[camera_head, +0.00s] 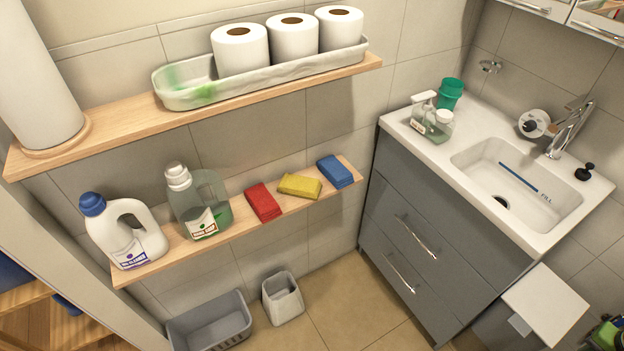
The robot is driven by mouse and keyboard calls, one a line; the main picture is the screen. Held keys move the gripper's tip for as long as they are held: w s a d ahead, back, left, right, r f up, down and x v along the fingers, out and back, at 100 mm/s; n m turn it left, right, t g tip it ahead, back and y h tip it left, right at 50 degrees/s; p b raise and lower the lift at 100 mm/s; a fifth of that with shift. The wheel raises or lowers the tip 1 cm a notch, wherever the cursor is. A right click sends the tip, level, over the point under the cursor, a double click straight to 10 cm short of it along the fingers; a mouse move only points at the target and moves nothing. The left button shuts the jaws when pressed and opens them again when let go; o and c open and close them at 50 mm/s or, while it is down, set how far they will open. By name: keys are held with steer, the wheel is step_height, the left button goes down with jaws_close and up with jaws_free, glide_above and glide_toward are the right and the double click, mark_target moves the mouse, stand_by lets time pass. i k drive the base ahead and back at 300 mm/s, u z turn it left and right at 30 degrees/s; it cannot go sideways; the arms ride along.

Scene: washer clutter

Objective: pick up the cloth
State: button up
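Three small folded cloth-like pieces lie on the lower wooden shelf (240,221): a red one (263,202), a yellow one (300,186) and a blue one (336,171) at the right end. They lie in a row, apart from each other. The picture does not show which of them is the task's cloth. My gripper is not in view.
A blue-capped white bottle (124,232) and a green soap bottle (199,203) stand left of the cloths. The upper shelf (120,123) overhangs, with a tray (188,97) of paper rolls. A grey sink cabinet (420,220) stands right. Bins (283,300) sit below.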

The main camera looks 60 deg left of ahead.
mark_target(307, 188)
steer(key=u, duration=0.6)
steer(key=k, duration=0.15)
steer(key=u, duration=2.75)
